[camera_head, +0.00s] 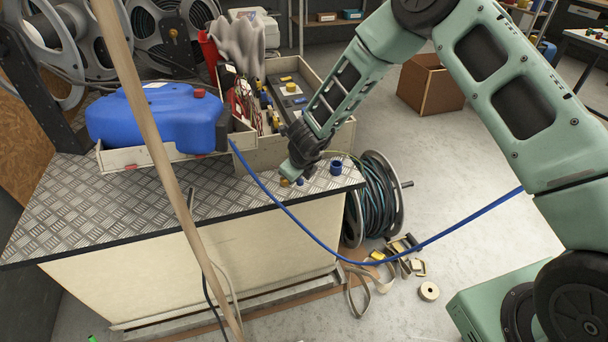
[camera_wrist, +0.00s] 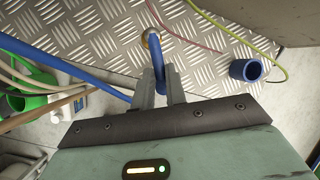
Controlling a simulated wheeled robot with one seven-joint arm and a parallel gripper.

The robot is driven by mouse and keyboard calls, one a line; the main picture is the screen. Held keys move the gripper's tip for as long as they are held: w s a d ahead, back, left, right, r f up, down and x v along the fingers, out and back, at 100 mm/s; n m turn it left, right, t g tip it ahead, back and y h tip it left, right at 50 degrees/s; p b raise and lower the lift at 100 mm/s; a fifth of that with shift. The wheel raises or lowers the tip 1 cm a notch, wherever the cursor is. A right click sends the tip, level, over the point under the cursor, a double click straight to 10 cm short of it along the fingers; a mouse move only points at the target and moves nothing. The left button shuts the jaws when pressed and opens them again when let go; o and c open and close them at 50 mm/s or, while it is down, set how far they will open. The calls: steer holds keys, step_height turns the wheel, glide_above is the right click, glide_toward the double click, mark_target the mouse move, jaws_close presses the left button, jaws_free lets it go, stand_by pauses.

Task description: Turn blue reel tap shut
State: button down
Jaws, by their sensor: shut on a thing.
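A small brass fitting (camera_head: 284,182) sits on the diamond-plate bench top near its front right corner; it also shows in the wrist view (camera_wrist: 150,38). A blue bar-like part (camera_wrist: 157,56) comes from the brass and runs between the fingers of my gripper (camera_wrist: 160,72). It looks like the tap's lever, but I cannot tell its full shape or angle. In the head view my gripper (camera_head: 293,177) is low over the bench, beside the brass.
A blue hose (camera_head: 335,249) sags across the bench front. A blue ring (camera_head: 336,168) stands right of my gripper. An open parts box (camera_head: 262,151) and a blue tank (camera_head: 155,115) stand behind. A wooden pole (camera_head: 165,165) crosses the view. A hose reel (camera_head: 371,200) stands beside the bench.

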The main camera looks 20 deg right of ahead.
steer(key=m, duration=0.1)
steer(key=m+h, duration=0.1)
steer(key=s+a+m, duration=0.1)
steer(key=shift+f+m+h, duration=0.25)
steer(key=shift+m+h, duration=0.05)
steer(key=shift+a+m+h, duration=0.5)
steer(key=shift+a+m, duration=0.1)
steer(key=shift+m, duration=0.5)
steer(key=c, duration=1.4)
jaws_free()
steer(key=shift+a, duration=0.15)
steer(key=shift+c, duration=0.2)
steer(key=shift+r, duration=0.1)
steer(key=shift+s+a+r, duration=0.1)
steer(key=shift+a+r, duration=0.05)
steer(key=shift+r, duration=0.4)
steer(key=v, duration=1.6)
steer(key=shift+r, duration=0.2)
